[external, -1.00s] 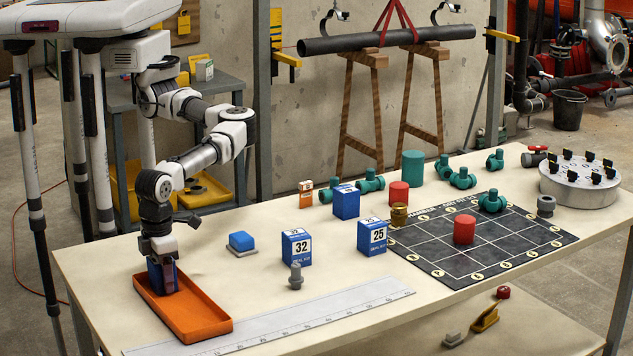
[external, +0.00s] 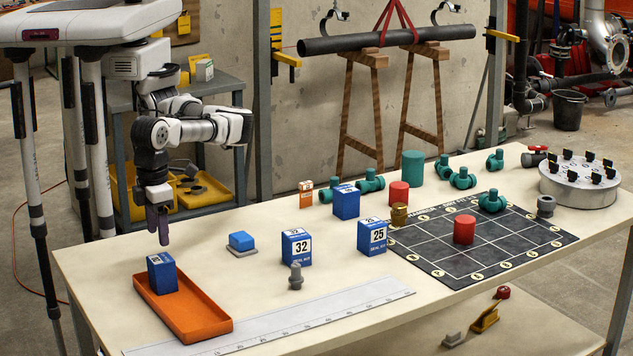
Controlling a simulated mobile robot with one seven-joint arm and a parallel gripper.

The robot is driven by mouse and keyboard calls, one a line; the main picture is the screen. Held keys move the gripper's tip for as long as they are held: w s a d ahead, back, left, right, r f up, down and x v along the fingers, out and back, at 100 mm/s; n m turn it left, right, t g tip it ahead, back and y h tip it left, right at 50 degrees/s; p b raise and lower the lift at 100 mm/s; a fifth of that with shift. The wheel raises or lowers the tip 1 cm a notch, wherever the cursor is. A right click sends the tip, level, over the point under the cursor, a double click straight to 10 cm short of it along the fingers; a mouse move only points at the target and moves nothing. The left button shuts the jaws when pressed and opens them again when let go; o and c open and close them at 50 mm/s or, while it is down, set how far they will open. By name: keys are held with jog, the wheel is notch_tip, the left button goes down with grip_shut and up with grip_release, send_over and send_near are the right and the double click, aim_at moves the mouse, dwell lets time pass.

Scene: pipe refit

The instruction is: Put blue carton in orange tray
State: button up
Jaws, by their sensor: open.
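A blue carton (external: 162,274) stands upright inside the orange tray (external: 208,323), at the tray's far left end. My gripper (external: 164,236) is open and empty. It hangs pointing down above and just behind the carton, apart from it. Other blue cartons stand on the table: one marked 32 (external: 296,248), one marked 25 (external: 371,237), and one farther back (external: 346,203).
A low blue block on a grey base (external: 242,243), a grey fitting (external: 295,277) and a long ruler (external: 290,322) lie right of the tray. A black grid mat (external: 500,250) with a red cylinder (external: 464,230) fills the right side.

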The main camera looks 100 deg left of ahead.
jog(key=shift+r, duration=0.45)
